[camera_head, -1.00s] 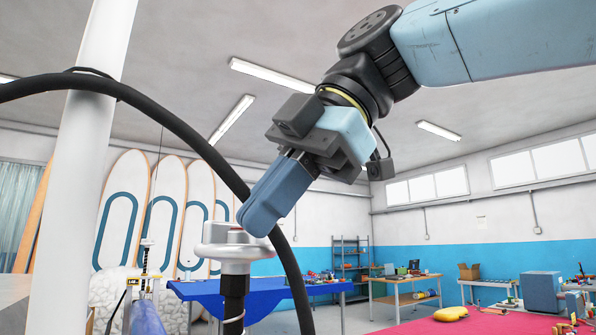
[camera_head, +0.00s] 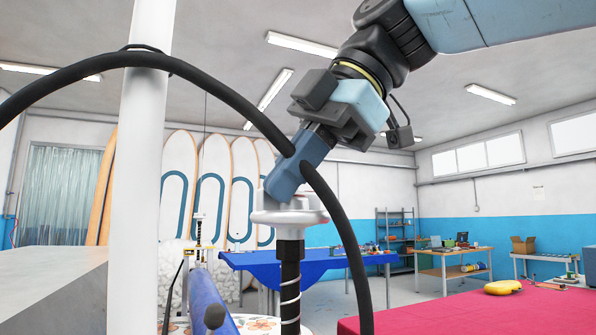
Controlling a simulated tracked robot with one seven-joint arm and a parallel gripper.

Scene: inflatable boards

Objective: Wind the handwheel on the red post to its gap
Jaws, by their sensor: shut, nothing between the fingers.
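A pale silver-white handwheel (camera_head: 314,217) sits on top of a dark upright post (camera_head: 290,270) with a thin white spiral around it. I see no red on this post. My gripper (camera_head: 281,190) is shut and empty. It points down and to the left, with its blue fingers over the wheel's hub. The fingertips hide part of the hub, and I cannot tell whether they touch it. The wheel's gap cannot be made out from this angle.
A thick black hose (camera_head: 222,92) arches across the view and passes behind my gripper. A white column (camera_head: 140,180) stands at left, near a blue tube (camera_head: 212,305). A red-covered table (camera_head: 480,315) fills the lower right. A blue-covered table (camera_head: 330,265) stands behind the post.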

